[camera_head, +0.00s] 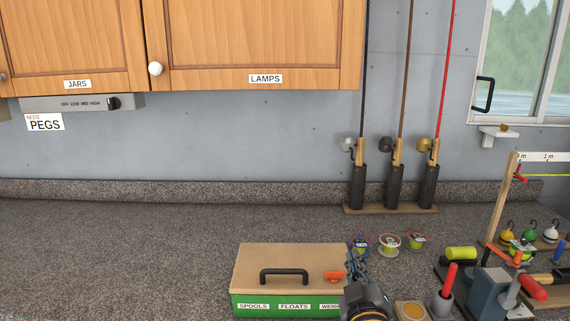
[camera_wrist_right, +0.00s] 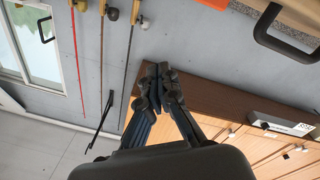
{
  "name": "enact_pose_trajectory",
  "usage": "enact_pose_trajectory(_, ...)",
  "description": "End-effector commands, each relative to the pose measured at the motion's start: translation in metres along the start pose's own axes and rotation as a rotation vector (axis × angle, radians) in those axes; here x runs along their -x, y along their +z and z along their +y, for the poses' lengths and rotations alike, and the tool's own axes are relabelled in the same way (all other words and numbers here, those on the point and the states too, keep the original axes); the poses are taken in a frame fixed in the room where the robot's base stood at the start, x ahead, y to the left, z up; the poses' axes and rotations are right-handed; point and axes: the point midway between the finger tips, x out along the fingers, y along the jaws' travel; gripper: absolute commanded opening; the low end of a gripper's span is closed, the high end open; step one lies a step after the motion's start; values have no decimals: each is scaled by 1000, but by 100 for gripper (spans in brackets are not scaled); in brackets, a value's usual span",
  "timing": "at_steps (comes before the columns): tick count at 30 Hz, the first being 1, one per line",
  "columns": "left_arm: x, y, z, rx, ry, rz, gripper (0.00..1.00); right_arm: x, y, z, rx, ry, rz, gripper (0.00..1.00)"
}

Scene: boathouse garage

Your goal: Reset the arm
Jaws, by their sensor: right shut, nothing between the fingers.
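My right gripper (camera_head: 354,258) shows low in the head view, in front of the right end of the green tackle box (camera_head: 262,298) with the tan lid. Its fingers are shut and empty, and they also show closed together in the right wrist view (camera_wrist_right: 159,76). The gripper hides part of the box's right end and label. I cannot tell whether it touches the box. My left gripper is not in view.
Fishing rods stand in a wooden rack (camera_head: 391,209) at the back wall. Line spools (camera_head: 389,244) lie behind the gripper. A vise (camera_head: 490,292), a red-handled tool (camera_head: 446,285) and floats crowd the right. The counter (camera_head: 120,255) is clear at left, under wall cabinets (camera_head: 250,45).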

Motion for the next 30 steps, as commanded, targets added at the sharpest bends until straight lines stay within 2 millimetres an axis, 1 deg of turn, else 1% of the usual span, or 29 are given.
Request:
enact_pose_trajectory(1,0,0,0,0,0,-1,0,17,38,-9,-43,-41,-110,0)
enact_pose_trajectory(2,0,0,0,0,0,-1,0,27,58,-14,-68,-64,-173,0)
enact_pose_trajectory(3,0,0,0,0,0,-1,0,43,84,-20,-100,-97,-255,0)
enact_pose_trajectory(5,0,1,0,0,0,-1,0,69,121,-31,-143,-146,-380,0)
enact_pose_trajectory(6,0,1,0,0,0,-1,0,89,143,-37,-170,-180,-460,0)
enact_pose_trajectory(8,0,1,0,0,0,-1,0,121,173,-47,-205,-231,-579,0)
enact_pose_trajectory(9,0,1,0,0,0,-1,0,142,188,-52,-225,-262,-649,0)
enact_pose_trajectory(10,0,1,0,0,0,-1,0,157,199,-56,-238,-285,-698,0)
enact_pose_trajectory(12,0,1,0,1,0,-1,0,189,218,-63,-263,-333,-800,0)
enact_pose_trajectory(16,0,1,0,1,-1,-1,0,242,242,-72,-297,-409,-951,0)
enact_pose_trajectory(21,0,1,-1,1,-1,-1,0,302,258,-78,-327,-496,-1110,0)
enact_pose_trajectory(25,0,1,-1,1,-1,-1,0,346,264,-79,-343,-559,-1220,0)
enact_pose_trajectory(27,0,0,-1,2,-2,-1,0,336,279,-92,-339,-557,-1216,0)
enact_pose_trajectory(30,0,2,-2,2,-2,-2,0,331,298,-106,-337,-560,-1224,0)
